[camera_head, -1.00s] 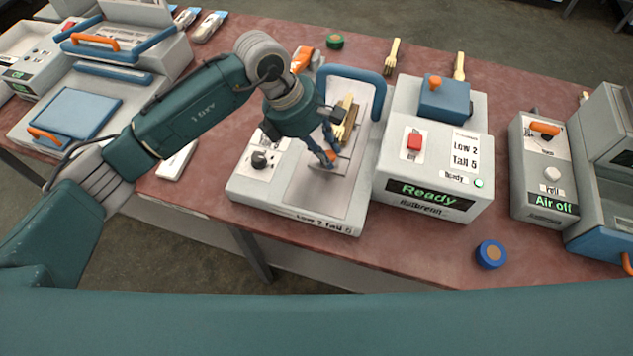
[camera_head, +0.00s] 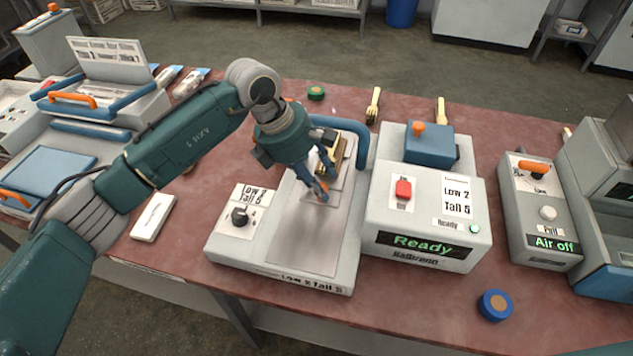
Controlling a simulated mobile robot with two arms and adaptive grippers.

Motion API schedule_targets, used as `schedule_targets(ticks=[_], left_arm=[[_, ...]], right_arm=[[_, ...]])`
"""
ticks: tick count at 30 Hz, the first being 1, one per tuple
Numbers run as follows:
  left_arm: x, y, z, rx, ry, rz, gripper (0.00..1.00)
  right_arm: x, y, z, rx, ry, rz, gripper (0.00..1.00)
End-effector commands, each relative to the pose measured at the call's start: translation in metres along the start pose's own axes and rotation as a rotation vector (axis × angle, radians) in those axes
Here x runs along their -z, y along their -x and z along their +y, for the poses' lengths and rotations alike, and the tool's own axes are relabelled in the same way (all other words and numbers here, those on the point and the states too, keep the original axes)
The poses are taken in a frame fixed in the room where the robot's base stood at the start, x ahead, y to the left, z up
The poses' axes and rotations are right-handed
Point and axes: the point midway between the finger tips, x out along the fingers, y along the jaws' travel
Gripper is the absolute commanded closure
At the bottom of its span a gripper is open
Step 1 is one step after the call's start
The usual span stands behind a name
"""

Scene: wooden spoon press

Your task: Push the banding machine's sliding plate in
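The banding machine (camera_head: 228,251) is a pale grey unit in the middle of the table, with a blue arched handle (camera_head: 362,148) at its back and a black knob (camera_head: 240,216) at its left. A pale small plate (camera_head: 334,196) lies over its long grey metal bed (camera_head: 305,240). A wooden bundle with a dark part (camera_head: 335,150) sits on the plate, partly hidden by my gripper. My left gripper (camera_head: 320,188) points down at the plate, its blue fingertips at or just above the front part. Contact and finger gap are unclear. My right gripper is not in view.
A grey box (camera_head: 420,262) reading "Ready", with a red button, stands close at the right. Further right is an "Air off" unit (camera_head: 540,250). A blue round roll (camera_head: 495,305) lies at the front right.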

Motion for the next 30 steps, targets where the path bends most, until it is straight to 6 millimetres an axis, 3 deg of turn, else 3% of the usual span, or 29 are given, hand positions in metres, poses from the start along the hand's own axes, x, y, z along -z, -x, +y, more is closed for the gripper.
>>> schedule_targets(ticks=[11, 24, 30], left_arm=[[0.003, 0.004, -0.002, 0.007, 0.002, 0.005, 0.57], [0.0, 0.088, 0.0, 0.004, 0.0, 0.005, 0.57], [0.0, 0.112, 0.001, 0.005, 0.001, 0.005, 0.57]], right_arm=[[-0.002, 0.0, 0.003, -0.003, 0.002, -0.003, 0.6], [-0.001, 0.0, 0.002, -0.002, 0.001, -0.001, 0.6], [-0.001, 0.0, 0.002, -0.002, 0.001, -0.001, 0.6]])
